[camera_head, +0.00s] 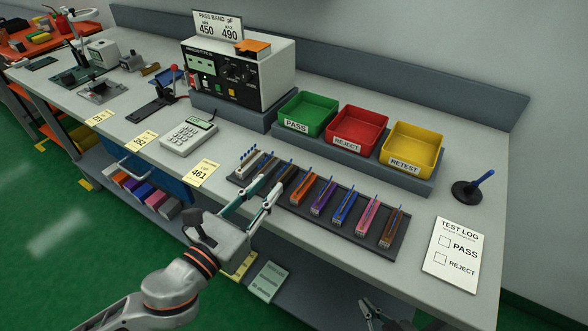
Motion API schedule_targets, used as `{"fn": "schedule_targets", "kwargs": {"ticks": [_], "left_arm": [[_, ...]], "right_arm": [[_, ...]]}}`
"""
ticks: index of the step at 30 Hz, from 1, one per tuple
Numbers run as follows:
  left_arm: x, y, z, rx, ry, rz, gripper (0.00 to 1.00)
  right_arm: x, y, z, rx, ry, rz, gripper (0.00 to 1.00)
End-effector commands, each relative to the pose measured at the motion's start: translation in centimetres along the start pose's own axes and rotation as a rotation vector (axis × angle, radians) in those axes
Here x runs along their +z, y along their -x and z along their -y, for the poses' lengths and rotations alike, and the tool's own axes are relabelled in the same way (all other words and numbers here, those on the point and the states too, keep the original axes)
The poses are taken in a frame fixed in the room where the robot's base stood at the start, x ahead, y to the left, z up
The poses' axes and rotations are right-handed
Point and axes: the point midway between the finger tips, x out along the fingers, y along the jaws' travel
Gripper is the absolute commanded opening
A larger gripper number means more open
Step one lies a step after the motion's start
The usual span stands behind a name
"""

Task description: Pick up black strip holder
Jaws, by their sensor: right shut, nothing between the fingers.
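A row of coloured strip holders stands in a long dark tray (397,248) at the front of the bench. My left gripper (272,185) is at the left part of this row, reaching in from the lower left. Its two fingers are apart, over a dark holder that is mostly hidden by them; I cannot tell whether they touch it. To the right stand an orange holder (302,190), a purple one (323,198), a blue one (345,207), a pink one (367,216) and a brown one (391,228). My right gripper (384,314) is shut and empty at the bottom edge, partly out of view.
Green (307,114), red (357,130) and yellow (412,147) bins stand behind the tray. A meter (238,72) stands at the back, a calculator (188,137) left of the tray. A test log sheet (455,252) and a black stand (468,190) are at the right.

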Motion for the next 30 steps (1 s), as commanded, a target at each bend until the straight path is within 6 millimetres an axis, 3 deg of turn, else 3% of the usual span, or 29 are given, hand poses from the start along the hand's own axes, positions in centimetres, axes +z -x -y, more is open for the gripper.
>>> {"fn": "schedule_targets", "kwargs": {"ticks": [11, 21, 29, 30], "left_arm": [[0.1, -3.3, 0.1, 0.000, -0.004, 0.001, 0.22], [0.1, -7.5, 0.1, 0.000, -0.002, 0.000, 0.22], [0.1, -7.8, 0.1, 0.000, -0.003, -0.001, 0.22], [0.1, -7.8, 0.1, 0.000, -0.003, -0.001, 0.17]], "right_arm": [[0.1, 0.3, 0.4, -0.005, -0.005, 0.003, 0.00], [0.6, 0.2, 0.4, -0.005, -0.005, 0.009, 0.00], [0.6, 0.2, 0.4, -0.005, -0.004, 0.010, 0.00], [0.6, 0.2, 0.4, -0.005, -0.004, 0.010, 0.00]]}}
